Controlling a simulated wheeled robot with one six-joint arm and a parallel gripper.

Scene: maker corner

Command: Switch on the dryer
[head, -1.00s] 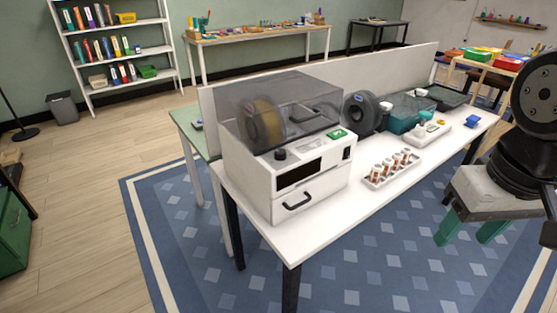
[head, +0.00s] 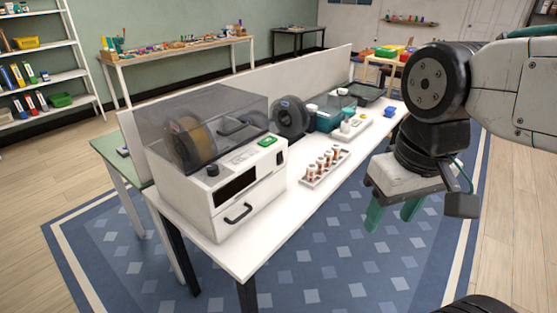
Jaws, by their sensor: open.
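The dryer (head: 228,212) is a white box with a smoky clear lid, standing at the near left end of the white table. A spool shows through the lid. Whether the dryer is on, I cannot tell. My gripper (head: 392,217) has green fingers, points down and is open and empty. It hangs right of the table, well apart from the dryer.
The white table (head: 290,212) also holds a rack of small copper-coloured pieces (head: 325,166), a dark spool (head: 291,117), a teal bin (head: 331,113) and a white tray (head: 348,131). A low panel (head: 150,126) runs along its back. The blue rug (head: 330,262) in front is clear.

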